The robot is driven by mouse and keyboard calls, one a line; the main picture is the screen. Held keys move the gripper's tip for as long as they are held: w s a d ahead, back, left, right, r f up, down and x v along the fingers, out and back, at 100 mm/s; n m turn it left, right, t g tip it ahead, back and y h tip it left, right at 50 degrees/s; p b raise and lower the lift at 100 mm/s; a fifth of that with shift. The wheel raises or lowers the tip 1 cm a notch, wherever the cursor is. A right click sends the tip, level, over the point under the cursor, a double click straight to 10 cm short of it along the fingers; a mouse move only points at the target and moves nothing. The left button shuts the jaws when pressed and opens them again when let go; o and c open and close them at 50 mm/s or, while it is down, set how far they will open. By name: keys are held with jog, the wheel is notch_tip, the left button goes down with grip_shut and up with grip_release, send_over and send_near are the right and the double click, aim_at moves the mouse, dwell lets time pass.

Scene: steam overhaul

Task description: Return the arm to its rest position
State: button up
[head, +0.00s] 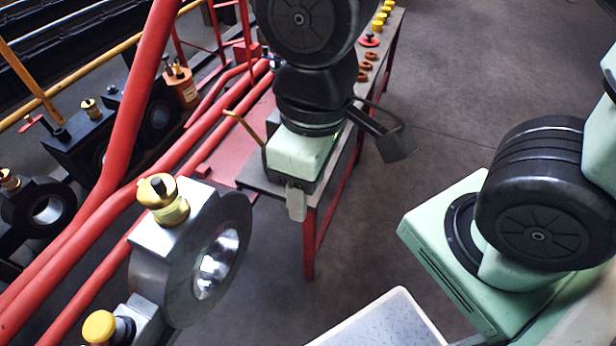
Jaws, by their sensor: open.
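My arm reaches from the top middle of the head view down to a pale green hand. My gripper (297,203) points downward, over or beside the near end of a narrow red-legged bench (262,181). One pale finger shows clearly; the other is largely hidden, and the gap between them is hard to see. The gripper is open, and I see nothing held in it. A dark bracket-like part sticks out to the right of the wrist.
A large steel bearing (175,285) with a brass oil cup (165,207) stands at the lower left, beside sloping red rails (125,190). Yellow caps (380,20) and orange rings (366,66) line the bench. A pale tray (400,305) is at the bottom. The floor (440,130) right of the bench is clear.

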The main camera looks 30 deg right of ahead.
notch_tip(320, 180, up, 11)
jog(key=p, duration=1.1)
